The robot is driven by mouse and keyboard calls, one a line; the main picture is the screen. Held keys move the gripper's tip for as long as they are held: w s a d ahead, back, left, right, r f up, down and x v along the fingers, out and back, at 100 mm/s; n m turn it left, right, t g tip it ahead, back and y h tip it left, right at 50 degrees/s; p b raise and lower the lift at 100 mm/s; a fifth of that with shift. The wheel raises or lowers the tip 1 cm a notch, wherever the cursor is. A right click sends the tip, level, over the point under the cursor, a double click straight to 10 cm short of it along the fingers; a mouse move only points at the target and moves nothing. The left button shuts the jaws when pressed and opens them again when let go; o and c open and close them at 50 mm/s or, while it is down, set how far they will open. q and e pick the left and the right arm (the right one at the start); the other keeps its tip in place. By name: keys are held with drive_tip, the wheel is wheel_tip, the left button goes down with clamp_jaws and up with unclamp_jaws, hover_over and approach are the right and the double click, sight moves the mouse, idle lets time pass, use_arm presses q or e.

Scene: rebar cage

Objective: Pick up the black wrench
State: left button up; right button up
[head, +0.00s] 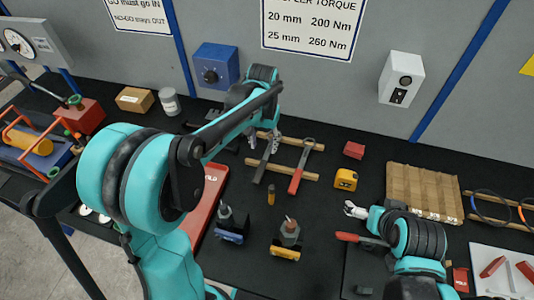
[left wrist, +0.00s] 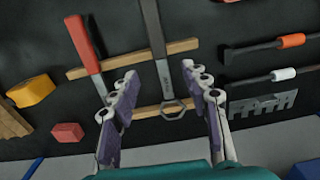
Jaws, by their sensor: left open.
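The black wrench (head: 262,165) lies across two wooden strips on the dark bench, its ring end toward the wall. In the left wrist view the wrench (left wrist: 163,75) runs between the fingers, with its ring end near the lower strip. My left gripper (head: 264,141) is over the ring-end part of the wrench; in the left wrist view the gripper (left wrist: 160,70) is open, with a finger on each side and apart from the shaft. My right gripper (head: 354,210) is low at the right; its jaw state is too small to tell.
A red-handled wrench (head: 300,168) lies close beside the black one on the same wooden strips (head: 310,176). A yellow tape measure (head: 346,179) and a red block (head: 353,149) are to the right. A red tray (head: 210,195) is to the left.

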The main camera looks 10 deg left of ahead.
sight(264, 160)
use_arm(q)
wheel_tip(264, 160, down, 3)
drive_tip(key=shift+r+b, duration=0.1)
drive_tip(key=shift+b, duration=0.4)
drive_tip(key=f+b, duration=0.2)
drive_tip(key=f, duration=0.3)
drive_tip(key=shift+w, duration=0.2)
drive_tip(key=shift+r, duration=0.1)
clamp_jaws()
